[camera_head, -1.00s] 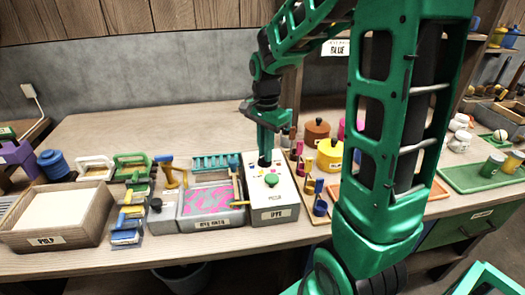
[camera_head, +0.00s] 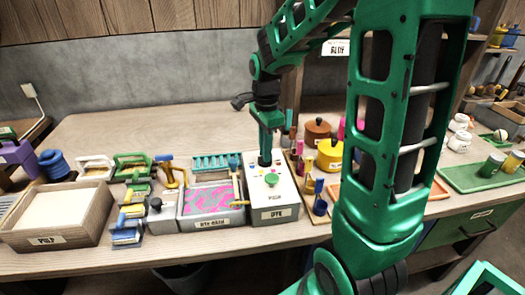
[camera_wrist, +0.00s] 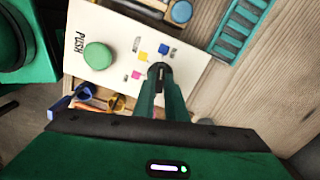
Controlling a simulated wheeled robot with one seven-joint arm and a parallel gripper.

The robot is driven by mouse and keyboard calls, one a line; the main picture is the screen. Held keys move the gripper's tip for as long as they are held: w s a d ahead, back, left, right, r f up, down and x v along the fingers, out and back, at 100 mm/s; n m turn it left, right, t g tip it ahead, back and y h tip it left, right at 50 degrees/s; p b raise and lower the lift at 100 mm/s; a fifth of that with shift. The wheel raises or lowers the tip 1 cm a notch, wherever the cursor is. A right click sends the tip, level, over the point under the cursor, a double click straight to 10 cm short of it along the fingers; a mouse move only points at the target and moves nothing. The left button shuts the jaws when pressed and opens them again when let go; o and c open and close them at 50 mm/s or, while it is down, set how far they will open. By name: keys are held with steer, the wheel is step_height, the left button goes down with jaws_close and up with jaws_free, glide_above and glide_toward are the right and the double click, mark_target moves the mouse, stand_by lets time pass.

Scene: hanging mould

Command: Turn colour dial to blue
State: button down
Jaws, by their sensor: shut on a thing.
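The dye box (camera_head: 275,214) is a pale box with a label on its front. A round green button (camera_head: 271,180) sits on its top; in the wrist view the button (camera_wrist: 98,55) has PUSH written beside it. Pink (camera_wrist: 136,75), yellow (camera_wrist: 141,56) and blue (camera_wrist: 163,48) squares lie in an arc around the dial. My gripper (camera_head: 265,160) points down at the back of the box top. In the wrist view my gripper (camera_wrist: 159,72) is shut on the dial, which its fingers mostly hide. I cannot tell which colour the dial points at.
A tray with pink and grey marbling (camera_head: 208,200) stands left of the box. A wooden pulp tray (camera_head: 95,222) is farther left. Small coloured pots and a yellow lidded pot (camera_head: 330,160) stand close on the right. The table behind is clear at the left.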

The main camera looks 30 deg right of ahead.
steer(key=shift+w+a+r, duration=0.1)
steer(key=shift+w+a, duration=0.05)
steer(key=shift+w, duration=0.15)
steer(key=c, duration=1.8)
jaws_free()
steer(key=shift+s, duration=0.1)
step_height(320, 180, up, 11)
steer(key=shift+f, duration=0.2)
steer(key=s+d+f+n, duration=0.2)
steer(key=s+n, duration=0.4)
steer(key=s, duration=0.6)
steer(key=s+d+f+n, duration=0.2)
steer(key=s+f+n, duration=0.3)
steer(key=s, duration=0.7)
steer(key=shift+s+n, duration=0.3)
steer(key=shift+n, duration=0.9)
